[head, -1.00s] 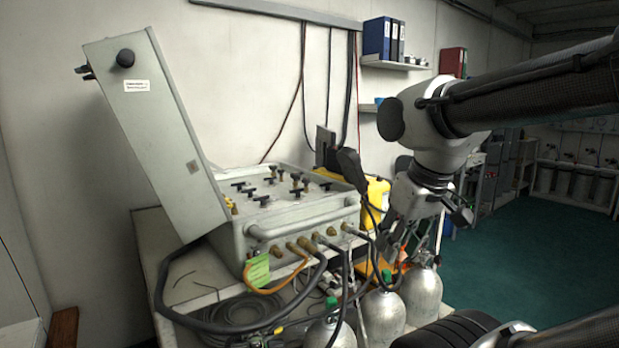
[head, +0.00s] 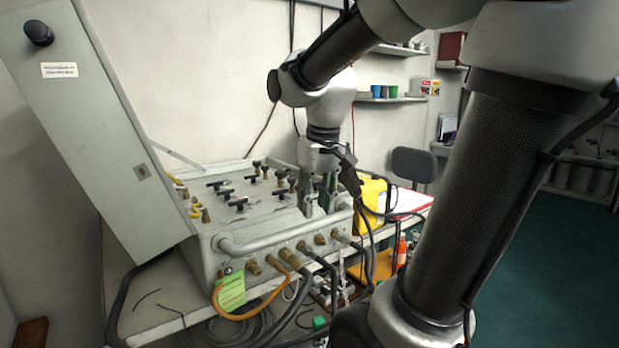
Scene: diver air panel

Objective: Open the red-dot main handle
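The grey air panel box (head: 215,236) stands on the table with its lid (head: 92,130) raised at the left. Several black T-shaped handles (head: 238,203) and dark knobs (head: 256,164) stand on its top face. I cannot make out a red dot on any of them, so I cannot tell which is the main handle. My gripper (head: 320,206) points down over the right end of the panel, its two fingers apart. I see nothing held between them. The fingers and wrist hide part of the panel's right side, and contact with a handle cannot be told.
A front rail (head: 285,235) runs along the box, with brass fittings and hoses below it. A yellow case (head: 370,205) stands just right of the panel. A green tag (head: 231,291) hangs in front. A dark chair (head: 413,165) is behind; open green floor lies right.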

